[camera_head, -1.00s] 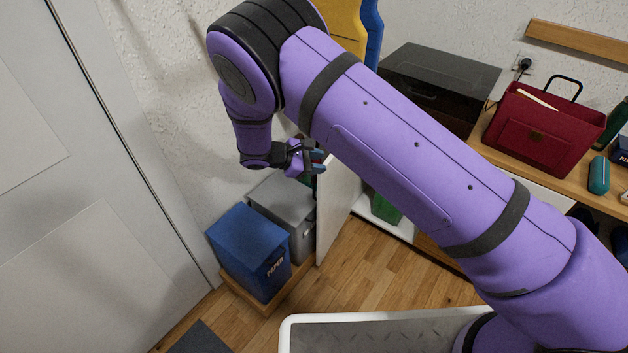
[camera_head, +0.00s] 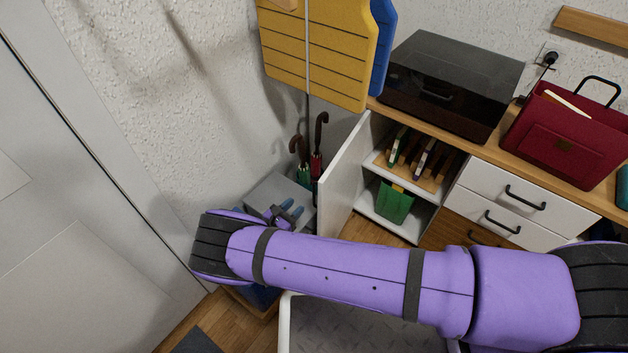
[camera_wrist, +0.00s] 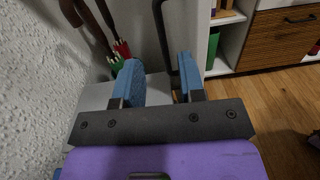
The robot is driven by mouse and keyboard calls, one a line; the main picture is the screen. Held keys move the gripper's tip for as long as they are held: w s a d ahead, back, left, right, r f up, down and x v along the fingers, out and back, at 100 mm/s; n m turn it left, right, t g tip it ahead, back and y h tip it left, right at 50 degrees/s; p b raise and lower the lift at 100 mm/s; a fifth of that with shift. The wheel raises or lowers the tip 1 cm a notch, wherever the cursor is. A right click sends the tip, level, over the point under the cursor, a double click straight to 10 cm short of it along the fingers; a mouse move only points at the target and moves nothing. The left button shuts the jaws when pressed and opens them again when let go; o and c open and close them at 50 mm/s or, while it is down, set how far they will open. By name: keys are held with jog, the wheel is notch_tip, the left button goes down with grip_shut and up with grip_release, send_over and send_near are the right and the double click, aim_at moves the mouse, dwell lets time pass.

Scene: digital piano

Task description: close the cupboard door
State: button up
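The white cupboard door (camera_head: 345,172) stands wide open at the left end of the low cabinet (camera_head: 402,226). Its inner face shows in the head view, and the shelves beside it are exposed. My gripper (camera_head: 291,211) is left of the door, on its outer side, above the grey bin. In the wrist view my gripper (camera_wrist: 161,80) has its two blue fingers apart with nothing between them. The door (camera_wrist: 190,28) rises just beyond the right finger there. A dark bar, apparently the door handle (camera_wrist: 161,32), shows beyond the fingers. I cannot tell whether a finger touches the door.
The grey bin (camera_head: 268,190) and umbrellas (camera_head: 317,150) crowd the corner by the wall. A green container (camera_head: 394,203) and upright items fill the shelves. A black box (camera_head: 452,83) and red bag (camera_head: 570,133) stand on top.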

jog(key=x, duration=1)
jog(key=shift+w+d, duration=0.15)
jog(key=shift+w, duration=0.05)
grip_shut()
